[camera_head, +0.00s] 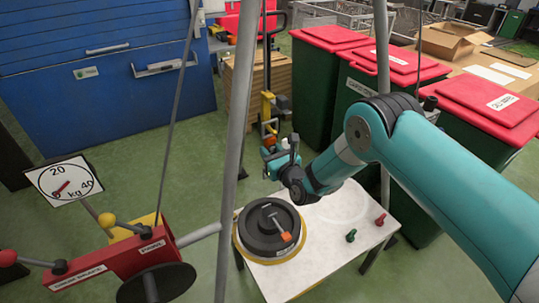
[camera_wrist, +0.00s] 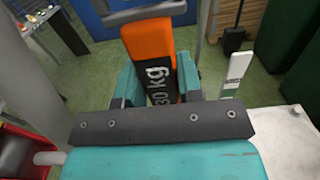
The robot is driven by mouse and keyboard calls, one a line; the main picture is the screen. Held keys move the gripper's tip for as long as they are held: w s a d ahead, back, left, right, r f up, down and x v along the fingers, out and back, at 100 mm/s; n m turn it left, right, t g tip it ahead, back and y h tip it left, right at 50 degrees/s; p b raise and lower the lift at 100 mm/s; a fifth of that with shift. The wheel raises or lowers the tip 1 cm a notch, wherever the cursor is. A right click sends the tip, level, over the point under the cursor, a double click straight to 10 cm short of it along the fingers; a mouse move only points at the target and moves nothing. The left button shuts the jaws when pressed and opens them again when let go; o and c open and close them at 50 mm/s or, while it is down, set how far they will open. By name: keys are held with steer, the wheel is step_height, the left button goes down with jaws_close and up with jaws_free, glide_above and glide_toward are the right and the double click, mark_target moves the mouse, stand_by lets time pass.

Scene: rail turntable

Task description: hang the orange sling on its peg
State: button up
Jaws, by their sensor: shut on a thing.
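My gripper (camera_head: 280,160) is over the far left part of a white-topped table in the head view. In the wrist view its teal jaws (camera_wrist: 158,92) are shut on the orange sling (camera_wrist: 148,42), a flat orange piece with a black face marked "30 kg". The sling's lower part is hidden between the jaws. A grey bar (camera_wrist: 145,13) shows at the sling's upper end; I cannot tell whether they touch.
The white table (camera_head: 325,262) bears a dark round turntable (camera_head: 262,245) with an orange-ended tool, and small red (camera_head: 380,219) and green (camera_head: 351,236) pieces. Grey poles (camera_head: 240,120) stand left of my gripper. A red scale arm (camera_head: 115,262) is left; red-lidded bins (camera_head: 480,105) stand behind.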

steer(key=shift+v, duration=1.35)
steer(key=shift+b+v, duration=1.5)
steer(key=shift+b, duration=0.7)
steer(key=shift+s+d+f+b, duration=0.1)
steer(key=shift+s+b, duration=0.1)
steer(key=shift+b, duration=0.2)
steer(key=shift+b+v, duration=1.15)
steer(key=shift+b, duration=1.25)
steer(key=shift+d, duration=0.15)
steer(key=shift+d, duration=0.15)
